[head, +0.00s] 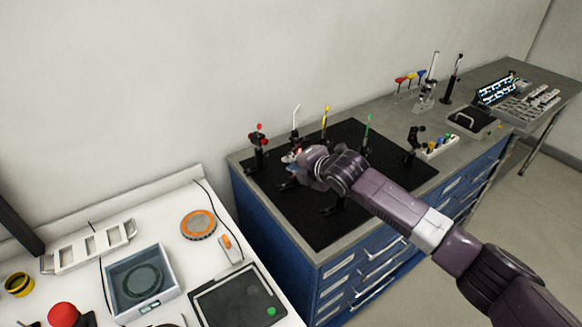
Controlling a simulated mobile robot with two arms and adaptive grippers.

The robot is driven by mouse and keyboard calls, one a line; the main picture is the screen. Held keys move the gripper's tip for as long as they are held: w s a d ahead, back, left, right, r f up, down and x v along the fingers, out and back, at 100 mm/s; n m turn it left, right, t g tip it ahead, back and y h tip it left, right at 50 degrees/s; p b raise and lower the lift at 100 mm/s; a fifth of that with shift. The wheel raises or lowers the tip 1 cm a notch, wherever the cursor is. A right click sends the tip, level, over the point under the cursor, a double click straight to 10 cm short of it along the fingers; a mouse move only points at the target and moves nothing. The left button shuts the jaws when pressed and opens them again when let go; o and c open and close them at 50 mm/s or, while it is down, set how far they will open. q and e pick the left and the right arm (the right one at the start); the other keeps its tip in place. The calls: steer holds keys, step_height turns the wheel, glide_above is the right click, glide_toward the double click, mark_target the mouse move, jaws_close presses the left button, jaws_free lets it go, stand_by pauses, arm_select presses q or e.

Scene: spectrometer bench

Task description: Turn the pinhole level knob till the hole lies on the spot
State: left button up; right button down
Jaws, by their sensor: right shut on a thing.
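My right arm reaches in from the lower right over the black board (298,214) on the blue bench. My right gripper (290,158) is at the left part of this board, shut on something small. It sits among the optic posts, so the thing held is probably the pinhole level knob. The hand and wrist cover most of that spot, and the knob itself cannot be made out. The pinhole and the light spot cannot be told apart at this size. My left gripper is not in view.
Close by stand a red-topped mount (258,146), a white-tipped post (296,116), a yellow post (325,119) and a green post (367,130). A black mount (413,143) stands at the board's right. A white table (190,262) with instruments is at lower left.

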stand_by(0.3)
steer(key=c, duration=1.9)
jaws_free()
steer(key=shift+c, duration=0.2)
steer(key=v, duration=1.2)
steer(key=shift+f, duration=0.15)
steer(key=shift+s, duration=0.1)
